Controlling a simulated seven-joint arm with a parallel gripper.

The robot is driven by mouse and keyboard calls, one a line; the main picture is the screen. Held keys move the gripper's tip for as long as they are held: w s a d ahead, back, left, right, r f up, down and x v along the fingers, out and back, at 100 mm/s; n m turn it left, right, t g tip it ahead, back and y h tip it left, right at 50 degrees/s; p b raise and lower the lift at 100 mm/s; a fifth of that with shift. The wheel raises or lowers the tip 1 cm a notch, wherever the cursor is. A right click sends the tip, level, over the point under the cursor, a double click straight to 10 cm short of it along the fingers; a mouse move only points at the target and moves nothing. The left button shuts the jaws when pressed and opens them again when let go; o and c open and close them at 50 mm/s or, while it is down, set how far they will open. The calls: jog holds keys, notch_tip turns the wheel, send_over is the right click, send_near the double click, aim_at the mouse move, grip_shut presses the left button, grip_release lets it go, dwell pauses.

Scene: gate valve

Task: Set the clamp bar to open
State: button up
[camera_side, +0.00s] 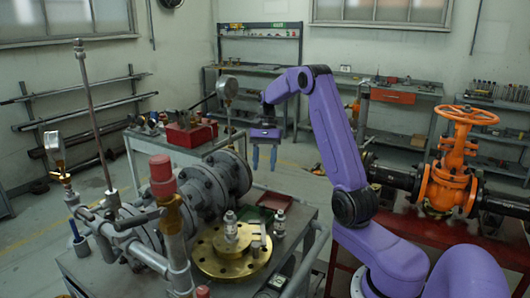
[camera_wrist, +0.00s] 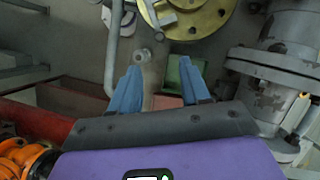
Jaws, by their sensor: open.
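My gripper (camera_side: 264,160) hangs in the air fingers down, beyond the flange assembly in the side view, with its two blue fingers apart. In the wrist view my gripper (camera_wrist: 159,78) shows the same gap and nothing held between the fingers. I cannot tell for certain which part is the clamp bar. A dark lever handle (camera_side: 143,218) sits on the pipework at the left front in the side view. Another dark lever (camera_side: 207,99) slants up beside a round gauge farther back. My gripper appears apart from both.
A brass flange (camera_side: 215,262) lies on the grey bench with small fittings on it; it also shows in the wrist view (camera_wrist: 205,22). Grey flanged pipe (camera_side: 205,187) stands behind it. An orange gate valve (camera_side: 447,185) is at the right. A tall rod (camera_side: 92,110) rises at the left.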

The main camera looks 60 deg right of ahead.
jog(key=shift+v, duration=1.7)
jog(key=s+a+n+h, duration=0.1)
jog(key=s+a+n, duration=0.1)
jog(key=a+n, duration=0.35)
jog(key=s+a+n+h, duration=0.1)
jog(key=s+a+n, duration=0.1)
jog(key=a, duration=0.7)
jog(key=s+a+n+h, duration=0.15)
jog(key=a+n, duration=0.25)
jog(key=a, duration=0.4)
jog(key=s+a+f+n+t, duration=0.1)
jog(key=s+a+n, duration=0.2)
jog(key=s+n, duration=0.4)
jog(key=s+a+f+n+t, duration=0.1)
jog(key=s+a+n, duration=0.3)
jog(key=s, duration=1.2)
jog(key=f+n, duration=0.1)
jog(key=n, duration=0.2)
